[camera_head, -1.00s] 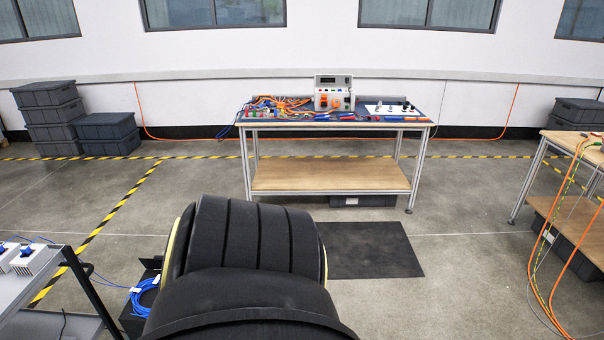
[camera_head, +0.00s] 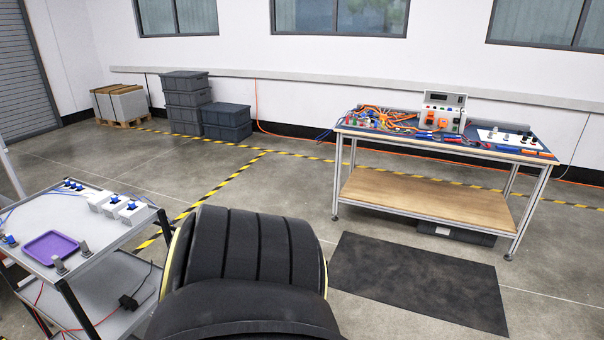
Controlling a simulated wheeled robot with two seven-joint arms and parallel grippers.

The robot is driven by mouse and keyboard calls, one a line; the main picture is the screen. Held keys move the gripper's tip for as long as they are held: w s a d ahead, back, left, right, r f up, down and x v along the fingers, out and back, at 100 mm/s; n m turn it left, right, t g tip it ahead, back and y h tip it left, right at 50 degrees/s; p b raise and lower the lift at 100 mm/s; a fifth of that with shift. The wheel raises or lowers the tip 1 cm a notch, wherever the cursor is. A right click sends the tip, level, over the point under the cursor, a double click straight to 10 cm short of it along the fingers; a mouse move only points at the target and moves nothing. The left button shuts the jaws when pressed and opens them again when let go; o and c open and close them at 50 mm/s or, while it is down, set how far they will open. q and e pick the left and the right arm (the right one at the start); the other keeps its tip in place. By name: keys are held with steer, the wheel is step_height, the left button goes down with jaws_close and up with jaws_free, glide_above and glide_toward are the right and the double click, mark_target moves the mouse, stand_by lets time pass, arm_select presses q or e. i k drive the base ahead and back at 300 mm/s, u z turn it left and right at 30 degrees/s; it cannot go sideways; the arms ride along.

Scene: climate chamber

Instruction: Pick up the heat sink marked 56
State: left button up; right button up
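I cannot make out a heat sink marked 56 in the head view; no number is readable at this distance. Small grey blocks stand on the cart at the left: one grey block (camera_head: 60,265) in front of a purple tray (camera_head: 52,247), and another grey block (camera_head: 86,249) to its right. I cannot tell whether either is a heat sink. Neither of my grippers is in view.
The grey cart (camera_head: 110,238) also carries white boxes with blue tops (camera_head: 132,212). A workbench (camera_head: 430,205) with cables and an instrument (camera_head: 443,110) stands at the right, behind a dark floor mat (camera_head: 415,280). Grey crates (camera_head: 186,100) stand by the wall. Open floor lies between.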

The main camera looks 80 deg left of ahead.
mark_target(96, 202)
steer(key=u, duration=1.8)
steer(key=i, duration=5)
steer(key=u, duration=3.05)
steer(key=i, duration=1.9)
steer(key=u, duration=0.8)
